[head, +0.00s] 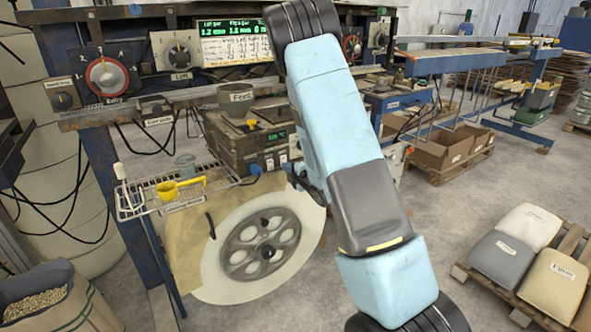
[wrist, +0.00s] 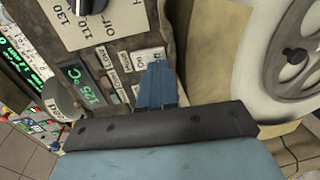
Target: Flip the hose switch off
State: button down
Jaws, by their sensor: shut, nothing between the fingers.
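My gripper (wrist: 157,86) shows in the wrist view as two blue fingers, shut with nothing between them. Its tips are close to the front of a brown control box, beside small white label plates (wrist: 148,58). The hose switch cannot be made out; the fingers cover part of the label area, and whether they touch the panel is unclear. In the head view the control box (head: 232,150) stands on the bench, with labels and a green display on its front.
A dial (wrist: 88,5) and a green 125 °C display (wrist: 74,80) are on the same panel.

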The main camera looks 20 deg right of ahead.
jog(key=shift+w+a, duration=0.1)
jog(key=shift+w, duration=0.5)
dwell(0.3)
jog(key=s+d+f, duration=0.2)
jog(key=s+d, duration=0.1)
jog(key=s, duration=1)
jog(key=shift+s+d+f, duration=0.15)
jog(key=shift+d, duration=0.25)
